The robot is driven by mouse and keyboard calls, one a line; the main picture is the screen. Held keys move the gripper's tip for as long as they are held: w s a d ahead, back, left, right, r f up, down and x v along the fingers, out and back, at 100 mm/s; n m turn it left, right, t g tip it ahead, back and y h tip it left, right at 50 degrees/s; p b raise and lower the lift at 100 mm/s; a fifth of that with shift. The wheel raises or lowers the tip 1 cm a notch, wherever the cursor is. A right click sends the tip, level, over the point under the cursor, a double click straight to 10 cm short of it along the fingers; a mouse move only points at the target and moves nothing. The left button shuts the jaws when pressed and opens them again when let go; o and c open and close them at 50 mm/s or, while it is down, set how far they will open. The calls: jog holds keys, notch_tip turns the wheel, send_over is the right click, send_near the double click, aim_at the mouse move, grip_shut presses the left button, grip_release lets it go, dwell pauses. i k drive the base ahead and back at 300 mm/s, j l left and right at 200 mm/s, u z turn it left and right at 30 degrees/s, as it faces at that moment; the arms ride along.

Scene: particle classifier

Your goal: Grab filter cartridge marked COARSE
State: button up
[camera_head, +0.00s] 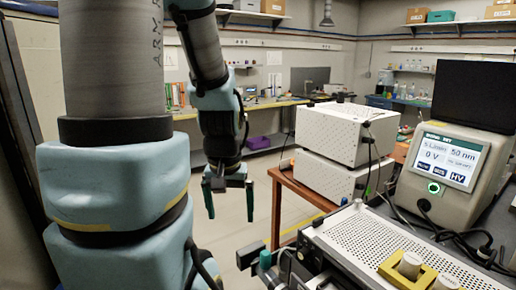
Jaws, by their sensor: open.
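My gripper (229,203) hangs down left of the middle, in the air over the floor. Its two dark fingers are apart, with nothing between them. Two pale beige cylinders, possibly filter cartridges, are at the lower right: one (410,263) stands in a yellow holder (395,282), and another (446,282) is beside it, cut by the bottom edge. I cannot read any COARSE mark on either. My gripper is well to the left of them and apart from them.
The cylinders are on a perforated metal instrument (353,236). A screen unit (456,155) with loose cables stands behind it. Stacked white boxes (346,133) stand on a brown table (300,188). A small dark fitting (250,255) juts out left of the instrument. Open floor lies below my gripper.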

aim_at(411, 266)
jog(key=i+j, duration=0.2)
jog(key=j, duration=0.15)
jog(key=i+j, duration=0.2)
jog(key=j, duration=0.2)
jog(key=z, duration=0.4)
jog(key=j+z, duration=0.15)
jog(key=z, duration=0.6)
jog(key=j+z, duration=0.15)
jog(key=z, duration=0.25)
jog(key=i+j, duration=0.05)
